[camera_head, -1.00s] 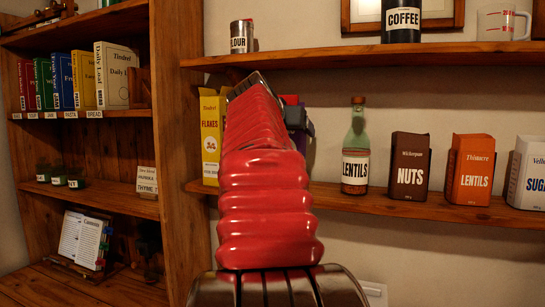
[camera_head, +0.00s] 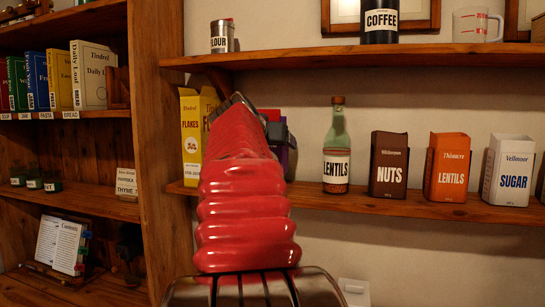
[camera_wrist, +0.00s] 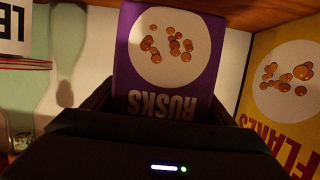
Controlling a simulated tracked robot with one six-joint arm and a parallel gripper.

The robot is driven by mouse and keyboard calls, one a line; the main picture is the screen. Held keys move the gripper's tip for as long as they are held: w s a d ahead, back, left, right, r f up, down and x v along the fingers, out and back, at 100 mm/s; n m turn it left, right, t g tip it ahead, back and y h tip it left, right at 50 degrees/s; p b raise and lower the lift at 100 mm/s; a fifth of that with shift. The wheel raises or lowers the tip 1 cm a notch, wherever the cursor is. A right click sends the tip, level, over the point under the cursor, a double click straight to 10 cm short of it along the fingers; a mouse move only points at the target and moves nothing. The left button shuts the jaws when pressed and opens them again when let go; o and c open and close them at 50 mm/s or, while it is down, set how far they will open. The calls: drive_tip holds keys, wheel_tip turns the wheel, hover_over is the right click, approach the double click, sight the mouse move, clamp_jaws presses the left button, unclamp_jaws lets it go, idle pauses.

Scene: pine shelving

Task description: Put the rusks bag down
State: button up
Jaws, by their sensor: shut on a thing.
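The rusks bag (camera_wrist: 165,55) is purple with a cream circle of round rusks, and appears upside down in the wrist view. My gripper (camera_wrist: 160,100) is shut on it, a dark jaw at each side. In the head view my red arm hides most of the gripper; a purple edge of the bag (camera_head: 292,158) shows to the right of the arm, over the lower right shelf (camera_head: 400,203). Whether the bag's base touches the shelf is hidden.
The yellow flakes box (camera_head: 190,135) stands close on the bag's left, also seen in the wrist view (camera_wrist: 285,95). The lentils bottle (camera_head: 336,150) stands to the right, then the nuts box (camera_head: 388,165). The upper shelf (camera_head: 350,57) runs above the gripper.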

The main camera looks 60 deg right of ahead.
wheel_tip(320, 180, down, 2)
drive_tip(key=shift+f, duration=0.2)
drive_tip(key=shift+d+f, duration=0.15)
drive_tip(key=shift+f, duration=0.35)
drive_tip(key=shift+f, duration=0.1)
drive_tip(key=o, duration=1.3)
drive_tip(key=shift+a+r, duration=0.25)
drive_tip(key=shift+a, duration=0.2)
drive_tip(key=v, duration=1.1)
drive_tip(key=shift+f, duration=0.1)
